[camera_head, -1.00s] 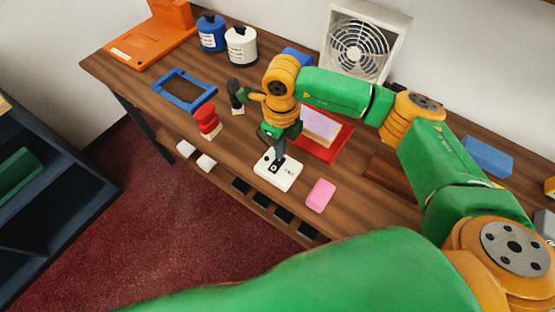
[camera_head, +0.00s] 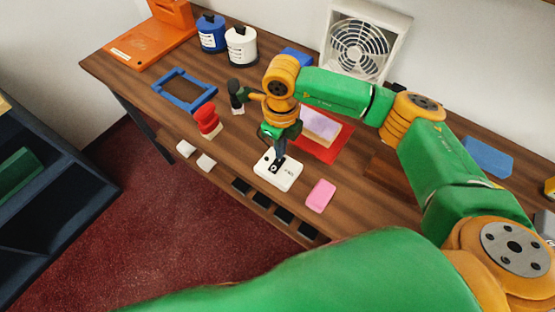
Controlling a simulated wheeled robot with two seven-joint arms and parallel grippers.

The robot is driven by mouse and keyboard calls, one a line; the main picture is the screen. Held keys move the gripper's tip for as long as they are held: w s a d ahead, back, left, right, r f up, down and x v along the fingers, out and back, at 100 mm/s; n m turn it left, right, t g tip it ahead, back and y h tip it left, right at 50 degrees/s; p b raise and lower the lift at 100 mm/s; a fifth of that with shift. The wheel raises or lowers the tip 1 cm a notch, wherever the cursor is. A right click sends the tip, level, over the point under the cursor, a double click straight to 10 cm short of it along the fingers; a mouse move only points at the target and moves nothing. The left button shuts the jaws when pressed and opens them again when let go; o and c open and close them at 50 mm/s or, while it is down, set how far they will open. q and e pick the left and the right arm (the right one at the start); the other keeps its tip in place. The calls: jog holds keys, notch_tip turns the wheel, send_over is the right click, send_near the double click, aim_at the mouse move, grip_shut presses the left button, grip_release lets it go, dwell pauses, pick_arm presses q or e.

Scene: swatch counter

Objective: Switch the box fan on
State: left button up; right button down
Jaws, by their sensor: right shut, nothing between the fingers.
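The white box fan (camera_head: 358,50) stands upright at the back of the counter, its round grille facing forward. A small white switch box (camera_head: 286,176) with a dark switch on its top lies near the front edge of the counter. My right gripper (camera_head: 277,166) points down over this box. Its fingers are shut and empty, with the tips at or just above the dark switch; contact cannot be told. The fingers partly cover the switch, so its position is unclear. My left gripper is not in view.
A pink block (camera_head: 321,196) lies just right of the switch box. A red tray (camera_head: 322,151) is behind it. A red stamp-like object (camera_head: 207,120) and a blue frame (camera_head: 184,90) lie left. Blue (camera_head: 211,34) and white (camera_head: 241,46) canisters stand at the back.

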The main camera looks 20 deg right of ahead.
jog(key=shift+f+b, duration=0.9)
jog(key=shift+f, duration=0.05)
dwell(0.4)
notch_tip(320, 180, up, 7)
jog(key=p, duration=0.4)
jog(key=shift+r+p, duration=0.1)
jog(key=shift+p, duration=0.3)
